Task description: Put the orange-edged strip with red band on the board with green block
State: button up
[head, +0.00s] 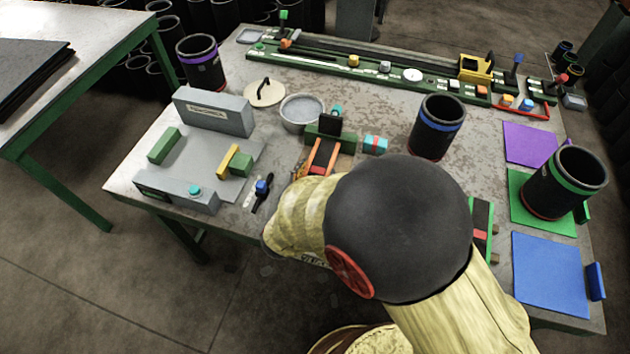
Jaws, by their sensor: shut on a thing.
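My yellow arm with its large black joint covers the front middle of the table. My gripper is hidden behind it, so its fingers and anything in them do not show. A dark piece with orange edges (323,155) shows just beyond my wrist, below a green bar; I cannot tell whether it is the strip, and no red band is clear on it. A dark, green-edged piece with a red band (481,234) shows partly behind the joint. The green board (521,198) lies at the right with a green block (582,212) at its edge. A black sleeve with a green band (563,183) stands on it.
A purple board (530,143) and a blue board (548,277) flank the green one. Black sleeves with a blue band (437,127) and a purple band (201,62) stand on the table. A grey fixture (212,150) is at left, a long green rail (365,68) along the back.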

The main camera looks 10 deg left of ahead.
jog(key=f+b, duration=0.1)
jog(key=f, duration=0.1)
jog(key=f+b, duration=0.1)
jog(key=f, duration=0.1)
jog(key=shift+w+a, duration=0.2)
jog(key=shift+r, duration=0.1)
jog(key=o, duration=1.2)
jog(key=shift+s+r, duration=0.1)
jog(key=p+v, duration=0.3)
jog(key=v, duration=0.7)
jog(key=shift+s+a+r+p, duration=0.1)
jog(key=shift+s+p, duration=0.1)
jog(key=shift+p, duration=0.1)
jog(key=shift+s+r, duration=0.15)
jog(key=shift+s, duration=0.55)
